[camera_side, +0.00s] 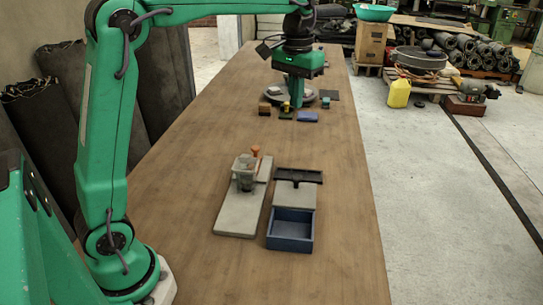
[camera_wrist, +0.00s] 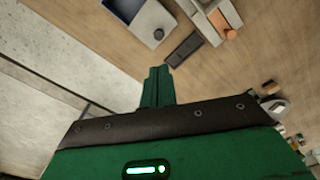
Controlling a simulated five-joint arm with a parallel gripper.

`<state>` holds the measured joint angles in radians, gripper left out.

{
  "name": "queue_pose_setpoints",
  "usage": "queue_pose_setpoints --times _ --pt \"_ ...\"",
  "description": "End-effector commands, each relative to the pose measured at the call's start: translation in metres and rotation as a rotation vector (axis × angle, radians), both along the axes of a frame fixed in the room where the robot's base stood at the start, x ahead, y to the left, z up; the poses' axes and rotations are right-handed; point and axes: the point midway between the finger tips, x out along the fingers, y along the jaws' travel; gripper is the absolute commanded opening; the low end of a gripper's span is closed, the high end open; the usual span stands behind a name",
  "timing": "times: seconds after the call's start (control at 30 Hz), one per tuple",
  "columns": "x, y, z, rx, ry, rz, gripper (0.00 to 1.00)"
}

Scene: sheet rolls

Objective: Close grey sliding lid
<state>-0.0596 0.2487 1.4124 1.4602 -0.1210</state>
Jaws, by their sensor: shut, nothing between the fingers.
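The grey sliding lid (camera_side: 295,195) lies behind the open dark blue box (camera_side: 290,243), drawn back so that the box's inside shows. A dark bar (camera_side: 298,176) lies at the lid's far end. In the wrist view the lid (camera_wrist: 153,24), part of the box (camera_wrist: 124,8) and the bar (camera_wrist: 184,50) show at the top. My gripper (camera_side: 297,104) is far behind the lid, near the back of the table, pointing down. Its fingers (camera_wrist: 156,72) are shut and empty, well apart from the lid.
A grey board with a metal block and orange knob (camera_side: 254,152) stands just left of the box. Around my gripper are a round dark plate (camera_side: 310,98), a blue block (camera_side: 308,117) and a brown block (camera_side: 264,108). The table between them and the lid is clear.

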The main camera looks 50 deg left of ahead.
Motion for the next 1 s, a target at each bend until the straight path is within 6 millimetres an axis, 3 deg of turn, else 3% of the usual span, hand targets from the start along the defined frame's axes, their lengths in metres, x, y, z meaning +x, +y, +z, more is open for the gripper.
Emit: queue_pose_setpoints --times 0.1,0.5,0.8,1.0 --pt "0.021 0.004 -0.010 -0.003 0.043 0.018 0.00" --pt "0.077 0.017 -0.053 -0.009 0.182 0.071 0.00" --pt "0.104 0.027 -0.094 -0.014 0.279 0.108 0.00" --pt "0.111 0.030 -0.110 -0.014 0.315 0.122 0.00"
